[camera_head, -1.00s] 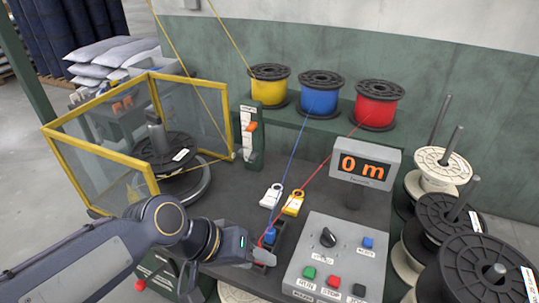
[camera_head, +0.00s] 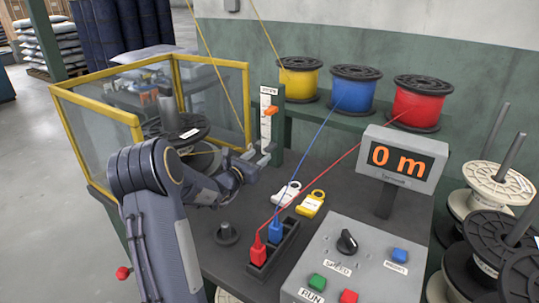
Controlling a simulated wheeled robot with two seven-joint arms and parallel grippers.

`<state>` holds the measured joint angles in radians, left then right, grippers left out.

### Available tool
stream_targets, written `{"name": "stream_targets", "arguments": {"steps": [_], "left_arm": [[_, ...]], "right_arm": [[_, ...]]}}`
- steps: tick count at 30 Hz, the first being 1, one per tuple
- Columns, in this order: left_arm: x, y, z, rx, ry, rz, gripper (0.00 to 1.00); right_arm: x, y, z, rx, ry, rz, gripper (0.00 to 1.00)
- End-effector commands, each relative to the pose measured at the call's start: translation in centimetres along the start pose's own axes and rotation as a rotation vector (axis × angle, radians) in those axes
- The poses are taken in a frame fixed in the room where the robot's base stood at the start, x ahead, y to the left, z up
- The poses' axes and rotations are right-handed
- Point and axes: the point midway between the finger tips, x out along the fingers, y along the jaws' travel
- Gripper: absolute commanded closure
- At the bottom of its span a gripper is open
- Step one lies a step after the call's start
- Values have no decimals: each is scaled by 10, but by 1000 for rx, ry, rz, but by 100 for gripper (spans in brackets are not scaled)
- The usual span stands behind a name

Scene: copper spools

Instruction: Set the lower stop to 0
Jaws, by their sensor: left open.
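A white upright scale (camera_head: 266,129) on a green post stands behind the bench, right of the yellow-framed guard. An orange stop (camera_head: 271,110) sits on its upper half. No separate lower stop can be made out; the scale's bottom end is partly hidden by my gripper, and the numbers are too small to read. My left gripper (camera_head: 262,154) is open at the foot of the scale, below the orange stop. I cannot tell if its fingers touch anything. My right gripper is out of view.
The yellow-framed guard (camera_head: 122,117) encloses a black spool (camera_head: 176,134), close to my left arm. A socket block (camera_head: 289,241) holds a red plug (camera_head: 258,251) and a blue plug (camera_head: 276,231). Wires run across the bench. The display (camera_head: 403,158) reads 0 m.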

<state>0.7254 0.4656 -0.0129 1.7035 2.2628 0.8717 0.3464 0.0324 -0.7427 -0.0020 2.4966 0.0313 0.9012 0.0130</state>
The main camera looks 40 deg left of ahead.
Motion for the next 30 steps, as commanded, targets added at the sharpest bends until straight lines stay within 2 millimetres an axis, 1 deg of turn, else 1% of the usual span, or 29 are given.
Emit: {"name": "stream_targets", "arguments": {"steps": [9,13,18,25,30], "left_arm": [[49,-1,1,-2,-2,-1,56],[65,-1,1,-1,-1,-1,56],[74,-1,1,-1,-2,-1,56],[74,-1,1,-1,-1,-1,56],[74,-1,1,-1,-1,-1,79]], "right_arm": [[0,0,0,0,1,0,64],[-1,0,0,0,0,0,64],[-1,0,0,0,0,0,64],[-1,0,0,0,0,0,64],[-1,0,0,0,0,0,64]]}}
